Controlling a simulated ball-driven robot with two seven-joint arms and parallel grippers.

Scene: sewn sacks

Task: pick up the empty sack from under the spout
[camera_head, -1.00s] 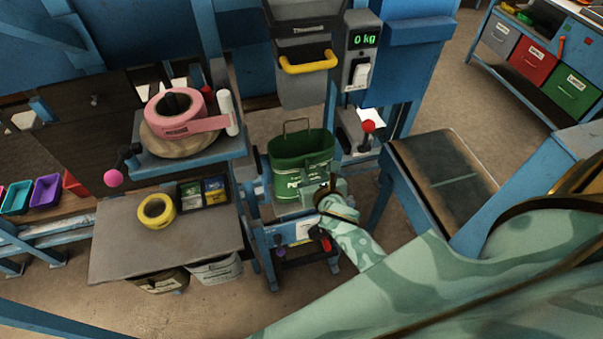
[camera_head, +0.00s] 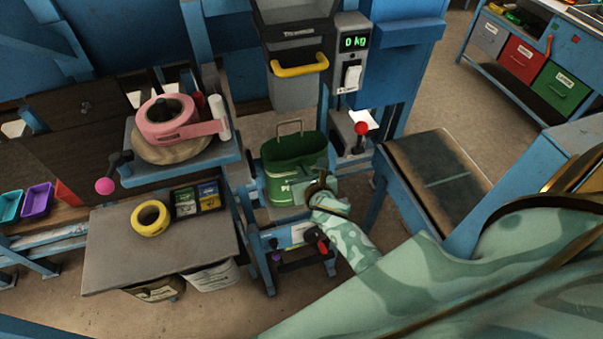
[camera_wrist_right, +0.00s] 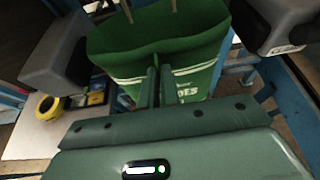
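The empty sack (camera_head: 283,188) is dark green with pale print and an open top. It stands upright under the grey spout (camera_head: 294,92), with a thin wire-like loop rising at its back rim. My right gripper (camera_head: 318,180) is at the sack's front right side. In the right wrist view, its two thin fingers (camera_wrist_right: 159,80) are close together at the front wall of the sack (camera_wrist_right: 200,55). The sack's rim dips and creases between them, so they look shut on it. The fingertips are partly lost against the green cloth. My left gripper is out of view.
A yellow handle (camera_head: 300,68) crosses the spout, and a scale display (camera_head: 354,42) reads 0 kg. A red-knobbed lever (camera_head: 361,130) stands right of the sack. A grey side table (camera_head: 185,250) with yellow tape (camera_head: 151,205) is at left. A conveyor-like bench (camera_head: 440,175) is at right.

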